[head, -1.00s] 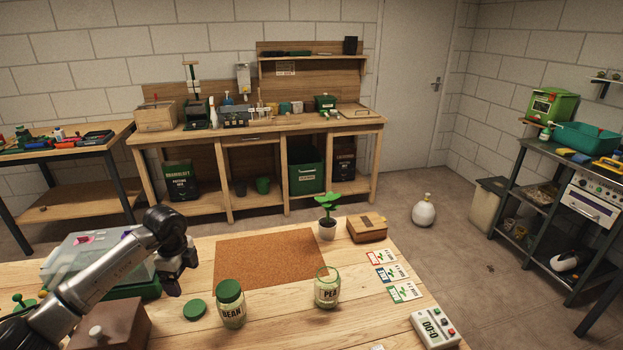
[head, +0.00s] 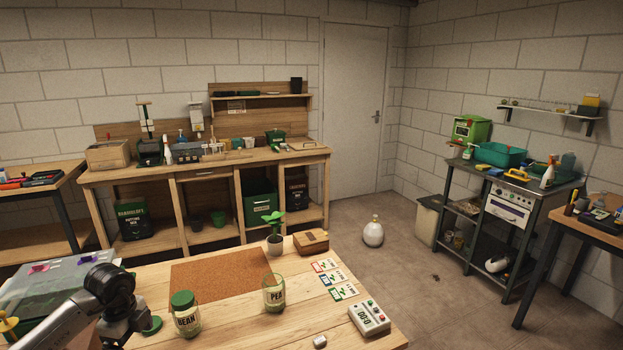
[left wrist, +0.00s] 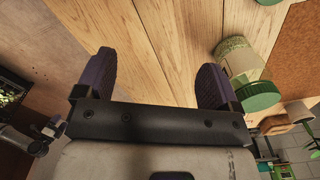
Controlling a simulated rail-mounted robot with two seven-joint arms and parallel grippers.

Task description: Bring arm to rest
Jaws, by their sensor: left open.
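My left arm comes in at the lower left of the head view, its gripper (head: 118,332) low by the loose green lid (head: 152,324). In the left wrist view its two dark fingers (left wrist: 155,70) stand wide apart with nothing between them, above bare wood. The BEAN jar (head: 186,318) stands with its green lid on; a jar with a green lid (left wrist: 258,97) shows right of the fingers in the wrist view. The open PEA jar (head: 274,296) stands farther right.
A clear-lidded tray (head: 60,285) lies left of the arm. A cork mat (head: 215,272), potted seedling (head: 274,240), cardboard box (head: 311,243), seed packets (head: 336,280) and timer (head: 369,318) are on the table (head: 240,330). Its front middle is mostly bare.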

